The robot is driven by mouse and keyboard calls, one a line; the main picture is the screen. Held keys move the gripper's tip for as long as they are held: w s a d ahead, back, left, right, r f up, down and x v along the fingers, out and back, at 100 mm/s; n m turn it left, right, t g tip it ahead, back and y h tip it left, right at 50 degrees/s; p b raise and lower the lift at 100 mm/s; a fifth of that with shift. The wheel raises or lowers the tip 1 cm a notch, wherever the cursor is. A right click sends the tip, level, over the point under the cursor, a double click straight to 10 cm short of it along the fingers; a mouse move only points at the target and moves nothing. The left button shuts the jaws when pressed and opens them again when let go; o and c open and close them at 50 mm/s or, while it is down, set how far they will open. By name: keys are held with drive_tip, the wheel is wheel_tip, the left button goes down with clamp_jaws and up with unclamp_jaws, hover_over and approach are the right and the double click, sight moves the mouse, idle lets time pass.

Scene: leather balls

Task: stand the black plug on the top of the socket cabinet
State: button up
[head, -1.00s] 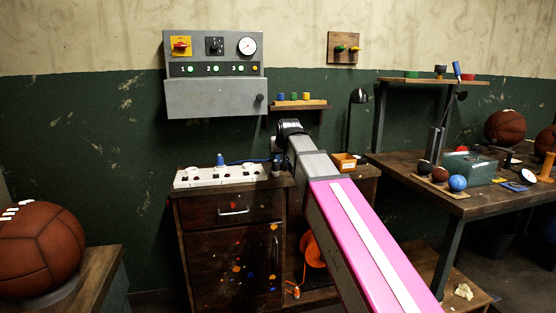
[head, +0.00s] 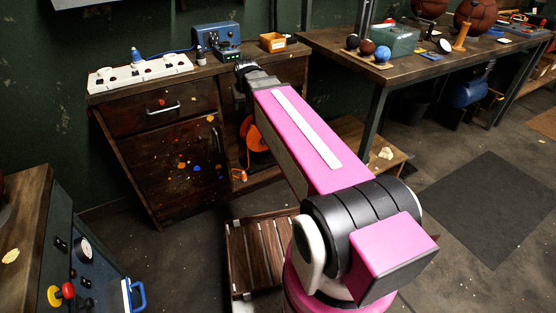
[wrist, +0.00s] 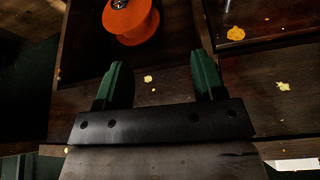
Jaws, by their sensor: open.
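The socket cabinet (head: 170,125) is a dark, paint-spotted wooden unit with a drawer, a door and an open bay at its right. A small dark upright piece (head: 201,58), perhaps the black plug, stands on its top by the right end of the white socket strip (head: 150,72); I cannot tell for sure. My gripper (wrist: 160,60) shows two green fingers, apart, with nothing between them, in the wrist view. The orange reel (wrist: 132,24) lies beyond the fingertips there. In the head view my arm's dark end is at the cabinet's right part, and the fingers are hidden.
A blue plug (head: 135,55) stands in the strip. A blue device (head: 217,40) and an orange box (head: 272,42) occupy the top's right part. The orange reel also shows in the bay (head: 256,134). A slatted crate (head: 258,255) lies on the floor; a workbench (head: 350,75) stands right.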

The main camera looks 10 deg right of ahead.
drive_tip(key=s+d+f+g, duration=0.2)
drive_tip(key=s+d+f, duration=0.3)
drive_tip(key=s+f, duration=0.3)
drive_tip(key=s+d+f+m+g, duration=0.1)
drive_tip(key=s+d+f, duration=0.3)
drive_tip(key=s+f, duration=0.4)
drive_tip(key=shift+s+d+f+m+g+h, duration=0.35)
drive_tip(key=shift+f+g, duration=0.45)
drive_tip(key=shift+f, duration=0.15)
drive_tip(key=shift+a, duration=0.15)
